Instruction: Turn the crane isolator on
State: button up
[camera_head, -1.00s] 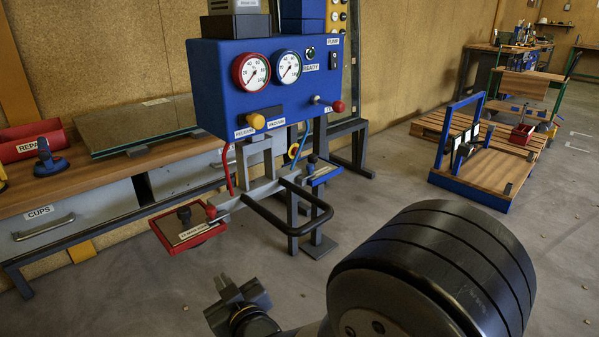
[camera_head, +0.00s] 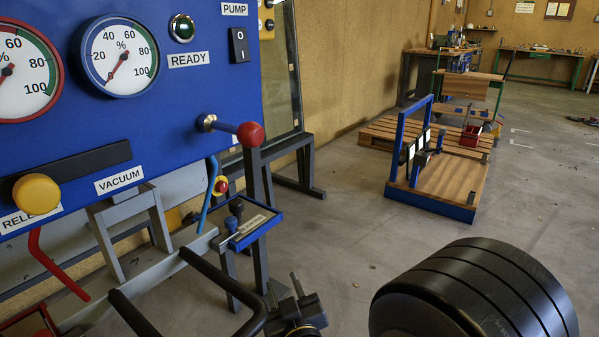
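No part in view is labelled as the crane isolator, and I cannot pick it out. The blue control box (camera_head: 190,95) fills the upper left. It carries a black PUMP rocker switch (camera_head: 239,46) marked O and I; its position is unclear. A lever with a red ball knob (camera_head: 250,134) sticks out below the switch. A yellow panel (camera_head: 266,20) with small round parts is partly cut off behind the box. My gripper (camera_head: 285,288) is low at the bottom centre, below and right of the box. Its two fingers look apart, with nothing between them.
A black handle bar (camera_head: 190,290) and a small blue tray (camera_head: 254,226) stand close left of my gripper. A blue-framed wooden cart (camera_head: 445,190) stands farther right. Floor between is clear.

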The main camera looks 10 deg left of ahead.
aim_at(221, 186)
jog(key=i+l+z, duration=0.1)
jog(key=i+z, duration=0.15)
jog(key=i, duration=0.5)
jog(key=i+j+u, duration=0.1)
jog(key=i+u, duration=0.55)
jog(key=u, duration=0.25)
jog(key=i+l+u, duration=0.2)
jog(key=i+u, duration=0.25)
jog(key=k, duration=0.1)
